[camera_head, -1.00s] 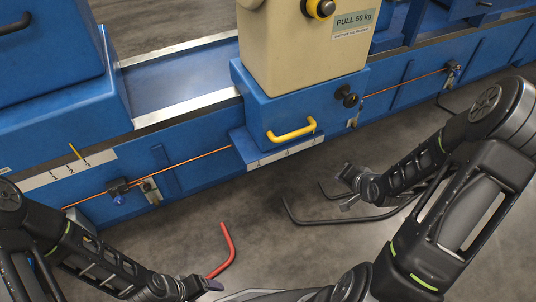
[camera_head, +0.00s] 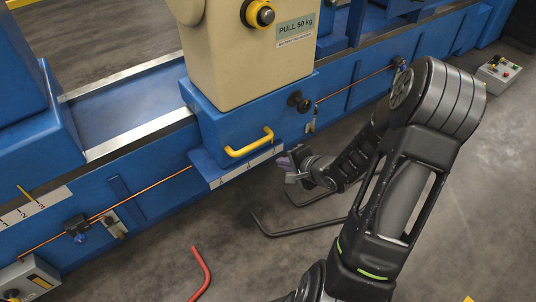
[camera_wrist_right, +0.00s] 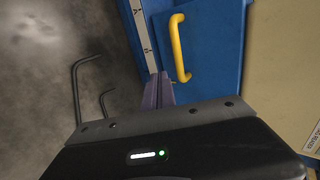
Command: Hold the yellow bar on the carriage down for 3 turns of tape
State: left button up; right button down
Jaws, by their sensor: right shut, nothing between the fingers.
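The yellow bar (camera_head: 250,147) is a bent handle on the blue front of the carriage (camera_head: 222,118), which carries a tall beige block (camera_head: 218,45) labelled "PULL 50 kg". The bar also shows in the right wrist view (camera_wrist_right: 177,45). My right gripper (camera_head: 290,165) is shut and empty, just right of and below the bar's right end in the head view. In the right wrist view its purple-grey fingertips (camera_wrist_right: 160,88) are close beside one end of the bar; I cannot tell the exact gap. My left gripper is out of view.
An orange line (camera_head: 140,205) runs along the blue bed's side. Bent black rods (camera_head: 310,228) and a red rod (camera_head: 203,268) are on the floor below. A dark knob (camera_head: 298,101) sticks out from the carriage right of the bar. A control box (camera_head: 498,76) stands at far right.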

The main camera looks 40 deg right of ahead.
jog(key=w+r+b+x, duration=0.1)
jog(key=b+x, duration=0.4)
jog(key=x, duration=0.7)
jog(key=shift+w+r+b, duration=0.35)
jog(key=shift+w+r, duration=0.15)
jog(key=shift+w, duration=0.1)
